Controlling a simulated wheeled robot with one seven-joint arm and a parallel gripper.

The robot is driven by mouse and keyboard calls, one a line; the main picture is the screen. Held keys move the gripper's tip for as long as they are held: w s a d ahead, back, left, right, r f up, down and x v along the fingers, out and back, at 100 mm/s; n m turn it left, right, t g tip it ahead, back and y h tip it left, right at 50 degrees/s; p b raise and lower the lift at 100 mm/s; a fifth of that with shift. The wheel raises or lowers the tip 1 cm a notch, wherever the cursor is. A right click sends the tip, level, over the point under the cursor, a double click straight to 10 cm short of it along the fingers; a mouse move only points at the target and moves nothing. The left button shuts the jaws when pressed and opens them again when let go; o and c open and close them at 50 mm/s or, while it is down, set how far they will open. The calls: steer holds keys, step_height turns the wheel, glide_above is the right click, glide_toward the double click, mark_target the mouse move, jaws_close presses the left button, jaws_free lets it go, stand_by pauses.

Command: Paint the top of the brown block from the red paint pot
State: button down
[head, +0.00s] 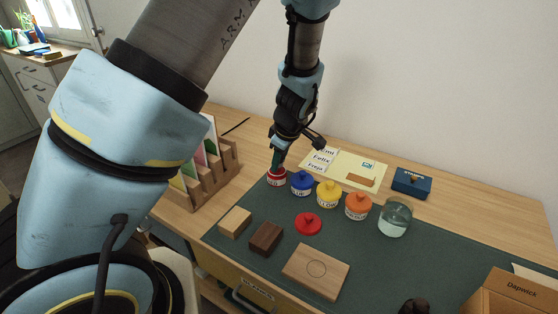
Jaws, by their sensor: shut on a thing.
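The brown block (266,238) lies on the green mat, between a pale wood block and a flat board. The red paint pot (276,178) stands at the back left of the mat, left of the blue pot. A red lid (308,223) with a knob lies apart on the mat. My gripper (278,154) is right above the red pot, pointing down, shut on a slim dark teal thing, probably a brush. Its lower end is at the pot's mouth; the tip is hidden. The brown block's top looks plain brown.
Lidded blue (302,183), yellow (328,194) and orange (357,207) pots and a glass of water (395,218) stand in a row to the right. A pale block (235,222) and board (315,272) flank the brown block. A wooden rack (213,175) stands left.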

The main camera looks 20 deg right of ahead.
stand_by(0.3)
steer(key=shift+r+p, duration=2.65)
steer(key=shift+r, duration=0.9)
steer(key=shift+f, duration=0.1)
